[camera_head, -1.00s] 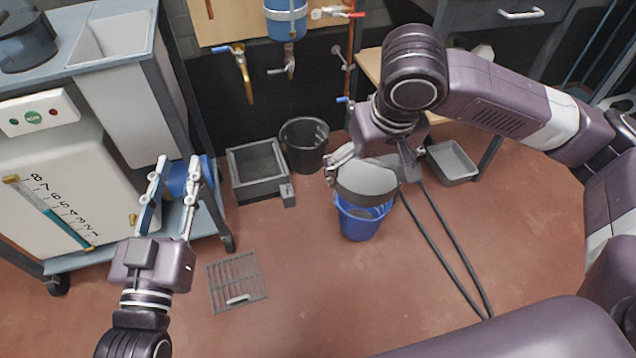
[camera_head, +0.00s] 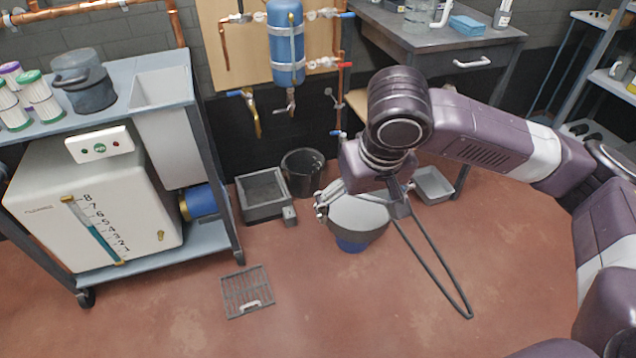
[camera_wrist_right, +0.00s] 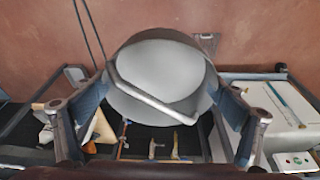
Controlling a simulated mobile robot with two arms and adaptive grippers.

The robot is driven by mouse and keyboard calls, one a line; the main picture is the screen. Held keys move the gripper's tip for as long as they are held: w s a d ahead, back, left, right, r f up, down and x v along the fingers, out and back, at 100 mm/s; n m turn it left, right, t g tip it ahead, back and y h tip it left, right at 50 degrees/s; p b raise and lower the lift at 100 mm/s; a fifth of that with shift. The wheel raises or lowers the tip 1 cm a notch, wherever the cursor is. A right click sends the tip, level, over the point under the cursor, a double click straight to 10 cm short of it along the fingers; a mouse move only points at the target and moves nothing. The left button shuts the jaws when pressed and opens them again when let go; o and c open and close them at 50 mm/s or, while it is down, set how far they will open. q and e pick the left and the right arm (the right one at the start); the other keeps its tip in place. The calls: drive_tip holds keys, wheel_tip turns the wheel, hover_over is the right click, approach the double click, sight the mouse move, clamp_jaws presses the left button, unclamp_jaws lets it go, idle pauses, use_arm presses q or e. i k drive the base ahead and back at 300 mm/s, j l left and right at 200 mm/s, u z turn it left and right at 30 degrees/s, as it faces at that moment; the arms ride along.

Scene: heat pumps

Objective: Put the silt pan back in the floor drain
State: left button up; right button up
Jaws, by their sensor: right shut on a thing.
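The silt pan, a round light grey vessel (camera_head: 357,217) with a bar handle, is in my right gripper (camera_head: 362,200). The right wrist view shows the pan (camera_wrist_right: 165,70) between the two fingers (camera_wrist_right: 160,105). In the head view it hangs over a blue bucket (camera_head: 352,246), hiding most of it; I cannot tell the gap between them. The floor drain looks to be the open grey rectangular box (camera_head: 290,215) on the floor, left of the pan and apart from it. A grey grate (camera_head: 247,292) lies flat on the floor in front of the box. My left gripper is out of view.
A black bucket (camera_head: 303,172) stands beside the grey box. A grey tray (camera_head: 434,184) lies at the right. A long dark loop (camera_head: 435,265) extends from below my right gripper. A blue-grey cart (camera_head: 212,238) stands left.

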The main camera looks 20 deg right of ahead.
sight(264, 199)
drive_tip(key=i+l+u, duration=0.1)
drive_tip(key=u, duration=0.4)
drive_tip(key=i+l+u, duration=0.2)
drive_tip(key=u, duration=0.25)
drive_tip(key=i+l, duration=0.15)
drive_tip(key=l, duration=0.15)
drive_tip(key=i+l+u, duration=0.15)
drive_tip(key=l, duration=0.2)
drive_tip(key=i+l, duration=0.15)
drive_tip(key=l, duration=0.15)
drive_tip(key=i+l+u, duration=0.15)
drive_tip(key=l, duration=0.2)
drive_tip(key=i+l, duration=0.1)
drive_tip(key=l, duration=0.25)
drive_tip(key=i+l+u, duration=0.15)
drive_tip(key=l, duration=0.2)
